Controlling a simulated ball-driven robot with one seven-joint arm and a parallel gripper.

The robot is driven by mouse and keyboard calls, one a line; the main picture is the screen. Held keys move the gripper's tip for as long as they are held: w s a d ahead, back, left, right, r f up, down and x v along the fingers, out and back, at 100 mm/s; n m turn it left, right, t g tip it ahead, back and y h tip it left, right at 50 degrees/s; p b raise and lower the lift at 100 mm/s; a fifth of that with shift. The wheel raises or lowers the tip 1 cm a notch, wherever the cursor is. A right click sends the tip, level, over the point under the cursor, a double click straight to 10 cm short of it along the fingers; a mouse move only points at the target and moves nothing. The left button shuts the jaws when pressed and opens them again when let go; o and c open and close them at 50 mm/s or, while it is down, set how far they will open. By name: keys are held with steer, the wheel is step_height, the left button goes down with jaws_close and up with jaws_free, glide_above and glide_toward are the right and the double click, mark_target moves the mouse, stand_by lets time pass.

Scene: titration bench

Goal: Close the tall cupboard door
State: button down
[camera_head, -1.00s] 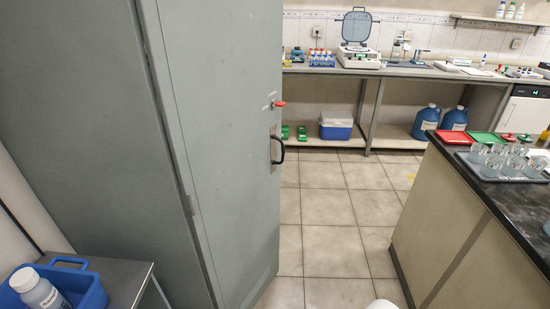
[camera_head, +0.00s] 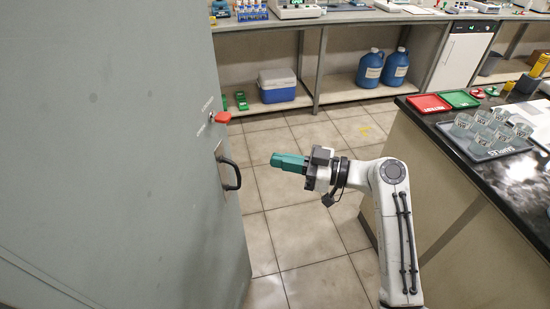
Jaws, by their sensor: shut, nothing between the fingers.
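The tall cupboard door (camera_head: 110,150) is a large grey-green panel filling the left of the view. It has a black curved handle (camera_head: 231,174) near its right edge and a red knob or key (camera_head: 222,117) above the handle. Whether the door stands open or closed against its frame cannot be told from this view. My gripper (camera_head: 276,160), with teal fingers, is shut and empty. It points left toward the door, to the right of the handle and apart from it.
A dark-topped bench (camera_head: 446,128) stands close on the right, with a tray of beakers (camera_head: 478,152) and red and green trays near its edge. Tiled floor (camera_head: 305,240) is clear between door and bench. A blue and white cool box (camera_head: 277,86) sits on the back bench's low shelf.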

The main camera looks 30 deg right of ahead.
mark_target(221, 151)
steer(key=p+x, duration=0.3)
steer(key=x, duration=0.9)
steer(key=shift+s+a, duration=0.15)
